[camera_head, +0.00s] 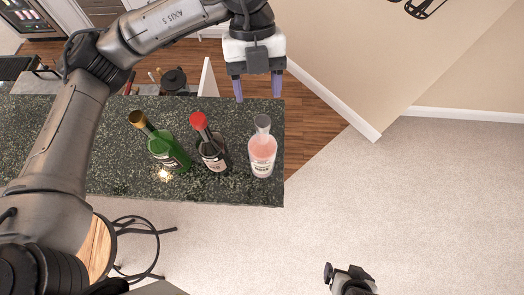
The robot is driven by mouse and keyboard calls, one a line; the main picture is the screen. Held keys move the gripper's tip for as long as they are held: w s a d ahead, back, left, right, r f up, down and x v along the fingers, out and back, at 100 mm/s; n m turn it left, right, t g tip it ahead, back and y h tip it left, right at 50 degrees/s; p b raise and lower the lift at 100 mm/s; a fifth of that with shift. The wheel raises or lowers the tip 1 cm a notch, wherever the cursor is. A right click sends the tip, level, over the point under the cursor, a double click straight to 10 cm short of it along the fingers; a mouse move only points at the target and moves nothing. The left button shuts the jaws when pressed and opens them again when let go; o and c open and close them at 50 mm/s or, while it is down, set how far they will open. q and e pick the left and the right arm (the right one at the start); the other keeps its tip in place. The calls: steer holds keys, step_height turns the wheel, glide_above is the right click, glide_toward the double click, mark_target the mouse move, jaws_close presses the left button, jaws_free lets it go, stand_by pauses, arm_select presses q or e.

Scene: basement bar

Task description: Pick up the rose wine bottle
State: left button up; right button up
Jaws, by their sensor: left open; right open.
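The rose wine bottle (262,153) is pink with a grey cap and a pale label. It stands upright near the right end of the dark green stone counter (230,189). My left gripper (257,88) is open and empty, with its two purple-blue fingers pointing down. In the picture it is just above the bottle's cap, apart from it. My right gripper (349,277) is at the bottom edge, far from the counter, over the carpet. Only part of it shows, and it is empty.
A dark bottle with a red cap (210,145) stands just left of the rose bottle. A green bottle with a gold top (162,142) stands further left. A round wooden stool (98,250) is below the counter. Open carpet (420,200) lies to the right.

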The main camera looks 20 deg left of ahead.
mark_target(262, 119)
arm_select(q)
steer(key=shift+x, duration=1.55)
steer(key=x, duration=0.1)
steer(key=p+x, duration=0.1)
steer(key=x, duration=0.1)
steer(key=p+x, duration=0.1)
steer(key=shift+d+f, duration=0.1)
steer(key=shift+d, duration=0.2)
steer(key=shift+s+f+p, duration=0.15)
steer(key=shift+f+p, duration=0.15)
steer(key=shift+f, duration=0.15)
jaws_close()
steer(key=shift+d+r, duration=0.1)
